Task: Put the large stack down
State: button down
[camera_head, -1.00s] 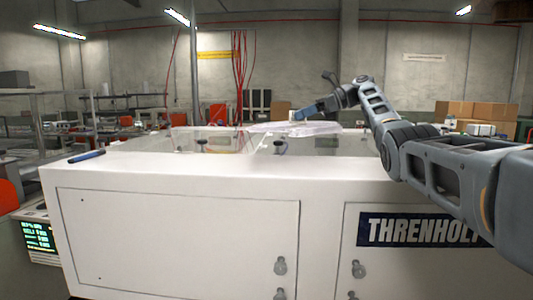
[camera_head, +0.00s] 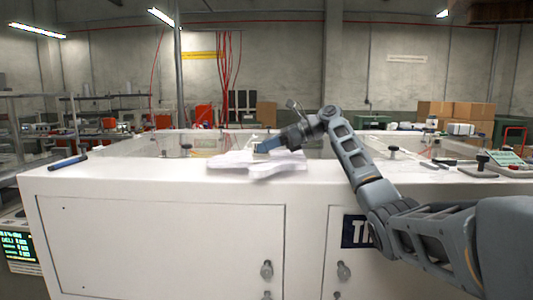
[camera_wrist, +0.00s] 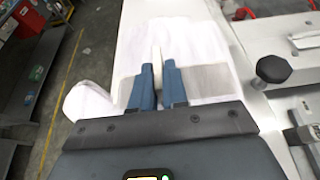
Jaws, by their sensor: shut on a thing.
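The large stack (camera_head: 234,163) is a pile of flat, white, film-like pieces with an irregular outline. It is at the white machine top (camera_head: 120,175) in the head view, left of my arm. My gripper (camera_head: 265,147) is shut on the stack with its blue fingers. In the wrist view, my gripper (camera_wrist: 158,70) has its two fingers close together over white material, and a rounded lobe of the stack (camera_wrist: 88,101) sticks out to the left. I cannot tell whether the stack's underside touches the machine top. White on white hides its edges.
A blue pen-like item (camera_head: 68,162) lies on the machine top's left end. A black knob clamp (camera_head: 480,164) and other fittings are on the right. The wrist view shows a black knob (camera_wrist: 273,69) right of the fingers. The front strip left of the stack is clear.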

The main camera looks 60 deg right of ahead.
notch_tip(320, 180, down, 2)
jog(key=shift+f, duration=0.2)
jog(key=c, duration=1.1)
grip_release()
jog(key=shift+c, duration=0.2)
jog(key=shift+s, duration=0.1)
notch_tip(320, 180, up, 5)
jog(key=b, duration=0.2)
send_over(303, 156)
jog(key=shift+s+a+f, duration=0.1)
jog(key=shift+f, duration=0.05)
